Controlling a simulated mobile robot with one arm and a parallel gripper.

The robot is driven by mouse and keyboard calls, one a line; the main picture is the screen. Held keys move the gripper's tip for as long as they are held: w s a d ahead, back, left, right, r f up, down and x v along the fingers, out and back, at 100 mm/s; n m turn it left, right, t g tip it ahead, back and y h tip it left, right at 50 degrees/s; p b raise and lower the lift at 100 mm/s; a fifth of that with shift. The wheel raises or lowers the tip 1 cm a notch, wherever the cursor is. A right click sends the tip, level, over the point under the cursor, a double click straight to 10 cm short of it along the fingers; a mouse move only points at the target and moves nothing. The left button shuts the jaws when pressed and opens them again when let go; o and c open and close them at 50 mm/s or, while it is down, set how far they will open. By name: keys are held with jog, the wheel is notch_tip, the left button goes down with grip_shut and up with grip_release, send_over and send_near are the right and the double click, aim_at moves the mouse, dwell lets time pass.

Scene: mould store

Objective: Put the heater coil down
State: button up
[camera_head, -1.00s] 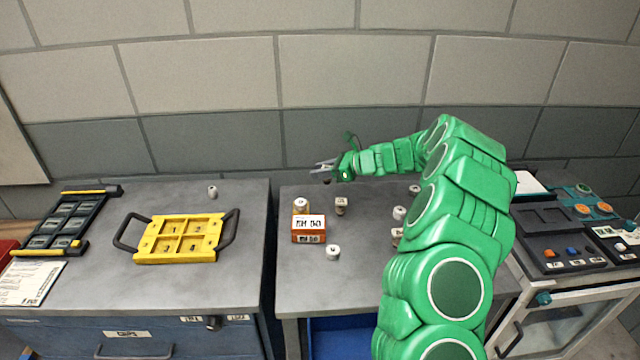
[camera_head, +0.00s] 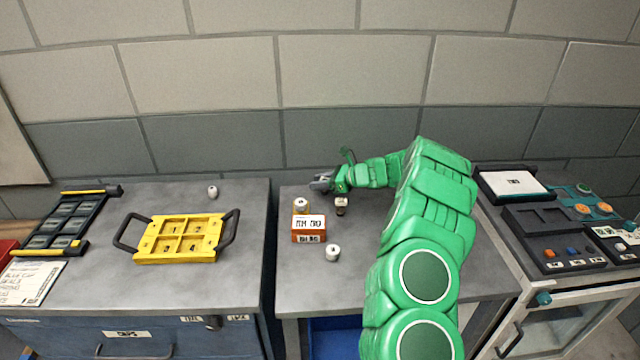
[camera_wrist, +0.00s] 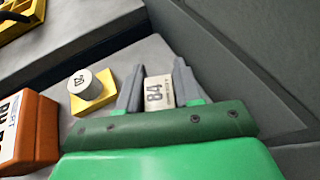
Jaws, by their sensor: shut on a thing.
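My gripper (camera_head: 321,182) is at the back left of the middle table, close to the wall. In the wrist view its two grey fingers (camera_wrist: 159,90) are shut on the heater coil (camera_wrist: 158,91), a small pale piece with dark "84" print. The coil sits between the fingertips; its lower part is hidden by the gripper. In the head view I cannot make it out behind the fingers. The gripper is low over the grey tabletop (camera_head: 292,270); I cannot tell whether the coil touches it.
A white cylinder (camera_wrist: 82,82) on a yellow block (camera_wrist: 95,94) and an orange box (camera_head: 308,229) stand near the gripper. Another small cylinder (camera_head: 341,206) is below my forearm; a white one (camera_head: 333,252) is nearer the front. A yellow tray (camera_head: 150,251) lies on the left bench.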

jog(key=shift+f, duration=0.35)
jog(key=o, duration=1.1)
jog(key=shift+r, duration=0.15)
jog(key=shift+s+d+r, duration=0.1)
jog(key=shift+d+r, duration=0.05)
jog(key=shift+d, duration=0.1)
jog(key=v, duration=1.1)
jog(key=shift+s+d, duration=0.1)
jog(key=shift+d, duration=0.1)
jog(key=s+a+r+n+g, duration=0.3)
jog(key=s+a+r+n, duration=0.3)
jog(key=s+a+r, duration=0.4)
jog(key=s+a+r+n+g+h, duration=0.1)
jog(key=s+a+r+n+g, duration=0.15)
jog(key=s, duration=0.55)
jog(key=s+a+r+n+g+h, duration=0.1)
jog(key=s+a+r+n+h, duration=0.2)
jog(key=s, duration=0.5)
jog(key=s+d+n+h, duration=0.2)
jog(key=s+d+n, duration=0.1)
jog(key=s, duration=0.8)
jog(key=s+d+n+h, duration=0.3)
jog(key=s+d, duration=0.3)
jog(key=s, duration=0.5)
jog(key=s+d+f+n+h, duration=0.1)
jog(key=s+d+n+h, duration=0.2)
jog(key=s, duration=0.8)
jog(key=shift+s+d+n, duration=0.2)
jog(key=shift+d+n, duration=0.75)
